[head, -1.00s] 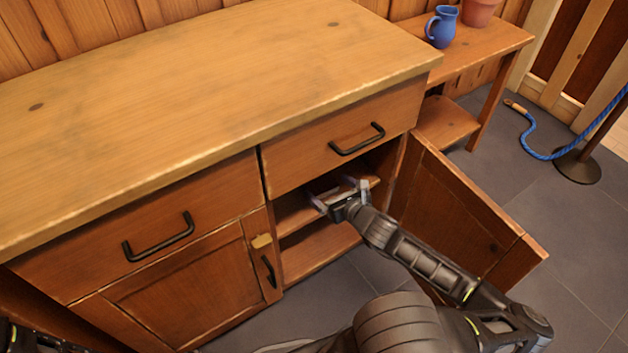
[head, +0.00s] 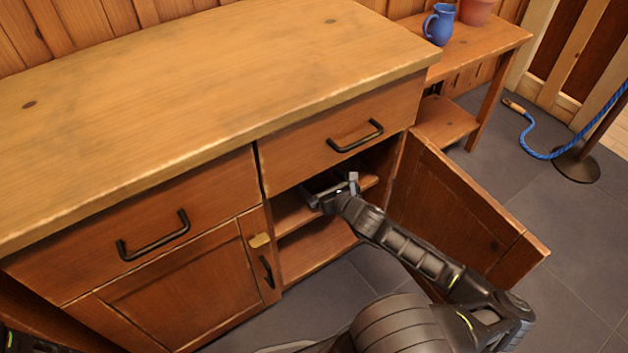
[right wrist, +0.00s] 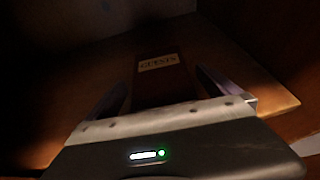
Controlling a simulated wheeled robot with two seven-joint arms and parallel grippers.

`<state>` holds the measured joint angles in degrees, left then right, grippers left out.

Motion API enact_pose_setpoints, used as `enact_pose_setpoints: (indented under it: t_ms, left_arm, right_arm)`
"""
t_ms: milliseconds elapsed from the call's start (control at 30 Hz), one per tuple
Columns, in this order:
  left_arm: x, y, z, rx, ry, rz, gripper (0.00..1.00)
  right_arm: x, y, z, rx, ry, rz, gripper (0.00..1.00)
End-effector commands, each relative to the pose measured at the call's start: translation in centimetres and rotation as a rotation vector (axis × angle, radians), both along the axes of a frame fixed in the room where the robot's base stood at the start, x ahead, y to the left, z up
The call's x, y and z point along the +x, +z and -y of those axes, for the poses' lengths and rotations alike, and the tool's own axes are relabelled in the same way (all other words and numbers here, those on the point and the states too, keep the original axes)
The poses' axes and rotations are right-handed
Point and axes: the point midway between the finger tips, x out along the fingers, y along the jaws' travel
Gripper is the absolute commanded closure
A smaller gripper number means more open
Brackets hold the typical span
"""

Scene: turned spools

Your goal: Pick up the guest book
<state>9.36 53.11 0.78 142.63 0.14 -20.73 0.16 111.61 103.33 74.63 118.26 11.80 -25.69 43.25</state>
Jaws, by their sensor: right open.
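The guest book (right wrist: 158,80) is dark reddish brown with a pale label reading "GUESTS". It lies on the shelf (right wrist: 230,62) inside the cupboard and shows in the right wrist view, its near part hidden by my gripper. My right gripper (right wrist: 162,77) is open, with one finger on each side of the book; I cannot tell whether they touch it. In the head view, my right gripper (head: 328,190) reaches through the open cupboard front at the upper shelf, and the book cannot be made out there. My left gripper is out of view.
The cupboard door (head: 455,215) stands open to the right of my right arm. A drawer front (head: 340,140) and the worktop (head: 210,90) are above the opening. A lower shelf board (head: 315,250) lies below. A blue jug (head: 440,24) stands on a side bench.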

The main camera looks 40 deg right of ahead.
Motion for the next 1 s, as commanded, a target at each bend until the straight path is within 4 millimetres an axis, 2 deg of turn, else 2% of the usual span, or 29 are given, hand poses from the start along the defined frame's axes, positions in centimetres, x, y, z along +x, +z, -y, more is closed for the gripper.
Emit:
enact_pose_setpoints:
  t_ms: [67,267,867,1000]
  left_arm:
    - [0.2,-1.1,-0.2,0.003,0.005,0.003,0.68]
    - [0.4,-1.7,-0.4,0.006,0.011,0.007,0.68]
    - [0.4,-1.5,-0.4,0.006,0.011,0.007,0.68]
    - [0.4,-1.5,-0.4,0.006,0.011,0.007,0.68]
  right_arm:
    - [1.2,-1.0,0.0,-0.001,0.001,0.002,0.0]
    - [3.2,-1.6,0.3,0.0,0.001,0.001,0.0]
    - [3.2,-1.5,0.3,0.0,0.0,0.001,0.0]
    - [3.2,-1.5,0.3,0.0,0.0,0.001,0.11]
